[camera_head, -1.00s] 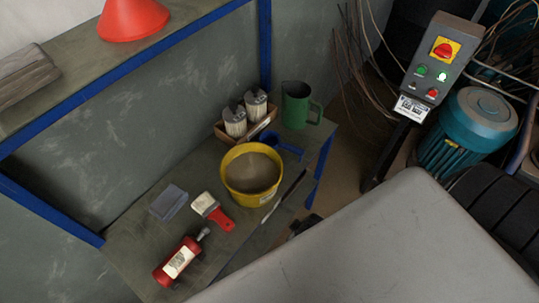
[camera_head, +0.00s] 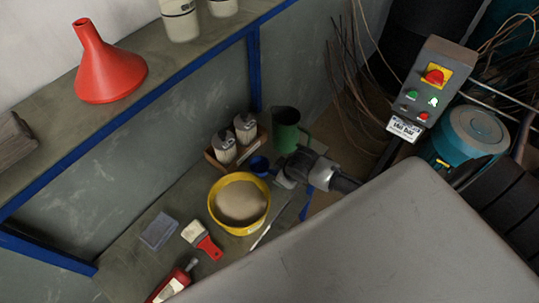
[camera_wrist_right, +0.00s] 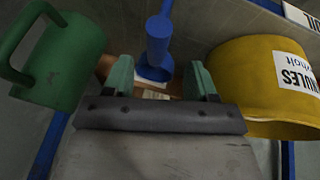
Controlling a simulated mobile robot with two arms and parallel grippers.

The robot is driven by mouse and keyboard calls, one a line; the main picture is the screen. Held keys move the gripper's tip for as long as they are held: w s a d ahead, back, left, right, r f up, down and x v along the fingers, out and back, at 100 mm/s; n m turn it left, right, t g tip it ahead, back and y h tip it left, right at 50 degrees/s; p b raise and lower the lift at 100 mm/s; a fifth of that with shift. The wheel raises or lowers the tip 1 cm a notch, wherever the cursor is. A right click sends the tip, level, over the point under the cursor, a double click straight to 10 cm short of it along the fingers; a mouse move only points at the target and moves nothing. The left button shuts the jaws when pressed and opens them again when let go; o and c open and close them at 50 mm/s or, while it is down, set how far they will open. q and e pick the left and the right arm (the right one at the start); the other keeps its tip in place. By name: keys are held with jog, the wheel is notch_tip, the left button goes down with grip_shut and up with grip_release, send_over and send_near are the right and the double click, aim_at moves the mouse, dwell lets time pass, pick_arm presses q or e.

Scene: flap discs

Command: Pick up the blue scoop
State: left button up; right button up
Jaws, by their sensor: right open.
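The blue scoop (camera_head: 259,165) lies on the bench between the yellow bucket (camera_head: 213,208) and the green jug (camera_head: 285,128); my right gripper partly hides it in the head view. My right gripper (camera_head: 283,171) is just right of the scoop. In the right wrist view the blue scoop (camera_wrist_right: 158,42) shows ahead, between the green fingertips of my right gripper (camera_wrist_right: 161,80). These fingers are apart, with nothing held. I cannot tell whether they touch the scoop. My left gripper is not in view.
The green jug (camera_wrist_right: 65,62) is close on the left and the yellow bucket (camera_wrist_right: 250,85) close on the right in the wrist view. A wooden box (camera_head: 222,158) with two canisters stands behind. A brush (camera_head: 202,238) and a red bottle (camera_head: 172,284) lie nearer.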

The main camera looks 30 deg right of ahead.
aim_at(271, 173)
jog(key=shift+p+x, duration=0.3)
jog(key=shift+x, duration=2.4)
jog(key=shift+w+d+r, duration=0.15)
grip_shut()
